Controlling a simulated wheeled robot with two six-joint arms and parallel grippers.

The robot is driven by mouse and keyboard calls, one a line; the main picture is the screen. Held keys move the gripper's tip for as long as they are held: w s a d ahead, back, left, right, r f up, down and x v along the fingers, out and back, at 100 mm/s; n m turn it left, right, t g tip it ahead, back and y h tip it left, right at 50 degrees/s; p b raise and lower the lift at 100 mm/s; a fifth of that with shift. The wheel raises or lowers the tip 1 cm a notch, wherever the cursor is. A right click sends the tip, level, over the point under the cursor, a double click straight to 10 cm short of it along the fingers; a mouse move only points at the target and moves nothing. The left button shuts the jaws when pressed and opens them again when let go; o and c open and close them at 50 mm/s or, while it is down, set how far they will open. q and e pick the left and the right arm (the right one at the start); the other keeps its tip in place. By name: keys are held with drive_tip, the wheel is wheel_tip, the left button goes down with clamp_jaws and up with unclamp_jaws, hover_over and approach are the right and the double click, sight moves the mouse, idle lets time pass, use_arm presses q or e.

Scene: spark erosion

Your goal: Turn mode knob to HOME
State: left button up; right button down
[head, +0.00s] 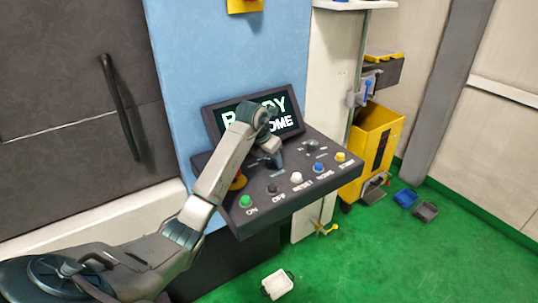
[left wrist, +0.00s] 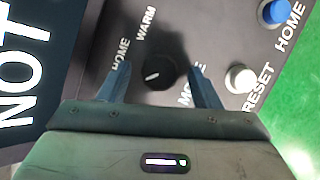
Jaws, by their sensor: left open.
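The mode knob (left wrist: 160,72) is round and black with a short white mark on its lower left side in the left wrist view. Labels HOME, WARM and MODE are printed around it on the dark control panel (head: 290,207). My left gripper (head: 276,160) is over the panel, just below the screen. Its two fingers are apart, one on each side of the knob in the left wrist view, with gaps visible. The gripper hides the knob in the head view. The screen (head: 293,121) is partly covered by my arm; NOT shows in the left wrist view. My right gripper is not in view.
Along the panel's front are a green ON button (head: 246,201), a dark OFF button (head: 272,188), a white RESET button (head: 296,178), a blue HOME button (head: 319,168) and a yellow button (head: 340,157). Another dark knob (head: 312,146) is at the right.

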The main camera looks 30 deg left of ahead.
use_arm(q)
drive_tip(key=shift+w+f, duration=0.1)
drive_tip(key=shift+c, duration=0.2)
drive_tip(key=c, duration=1)
drive_tip(key=shift+o, duration=0.2)
